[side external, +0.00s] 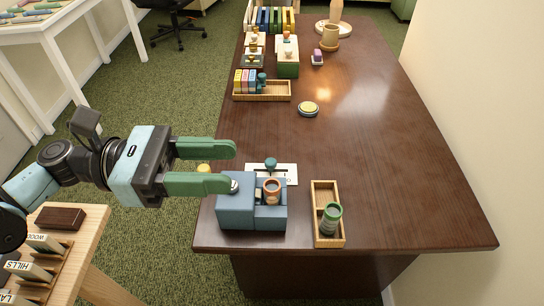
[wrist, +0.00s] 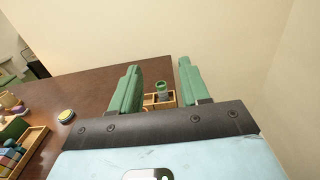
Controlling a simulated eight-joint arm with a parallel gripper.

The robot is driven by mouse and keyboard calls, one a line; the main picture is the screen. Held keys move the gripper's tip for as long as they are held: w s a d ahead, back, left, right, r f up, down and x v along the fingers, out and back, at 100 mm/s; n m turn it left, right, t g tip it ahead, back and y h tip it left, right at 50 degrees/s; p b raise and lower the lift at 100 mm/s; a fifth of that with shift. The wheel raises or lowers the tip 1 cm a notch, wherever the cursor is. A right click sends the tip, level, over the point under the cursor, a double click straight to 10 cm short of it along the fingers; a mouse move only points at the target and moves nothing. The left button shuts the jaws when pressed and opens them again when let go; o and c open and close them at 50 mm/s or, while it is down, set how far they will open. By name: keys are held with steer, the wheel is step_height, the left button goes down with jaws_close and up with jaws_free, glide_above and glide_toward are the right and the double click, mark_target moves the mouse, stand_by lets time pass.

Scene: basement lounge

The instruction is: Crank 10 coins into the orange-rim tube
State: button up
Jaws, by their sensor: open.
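A blue box-shaped dispenser (side external: 237,208) stands at the near left edge of the dark table in the side view. The orange-rim tube (side external: 272,190) stands upright at its right part. A teal knob (side external: 270,164) rises behind the tube, and a small pale silvery knob (side external: 234,186) is on the box's left part. My gripper (side external: 234,166) is open, its green fingers pointing right, at the box's upper left. The nearer fingertip overlaps the silvery knob in the picture; I cannot tell if they touch. No separate coins are discernible.
A wooden tray (side external: 318,237) right of the box holds a green-rim tube (side external: 331,217), also visible in the wrist view (wrist: 162,90). A yellow-topped round button (side external: 308,108) sits farther back. Coloured blocks, green boxes and a mug (side external: 329,38) stand at the back. The table's right side is clear.

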mark_target(198, 167)
steer(key=w+a+f+g, duration=0.1)
steer(key=w, duration=0.1)
steer(key=w+a+f+m+g, duration=0.1)
steer(key=w, duration=0.2)
steer(key=w+a+f+m+g, duration=0.1)
steer(key=w+a, duration=0.1)
steer(key=w, duration=0.1)
steer(key=shift+f, duration=0.3)
steer(key=w+a+f+m+g+y, duration=0.2)
steer(key=w+a+f+m+g, duration=0.25)
steer(key=a, duration=0.65)
steer(key=shift+n, duration=0.75)
steer(key=x, duration=1.2)
steer(key=shift+s+d+f, duration=0.1)
steer(key=shift+d+f, duration=0.15)
steer(key=shift+f, duration=0.2)
jaws_close()
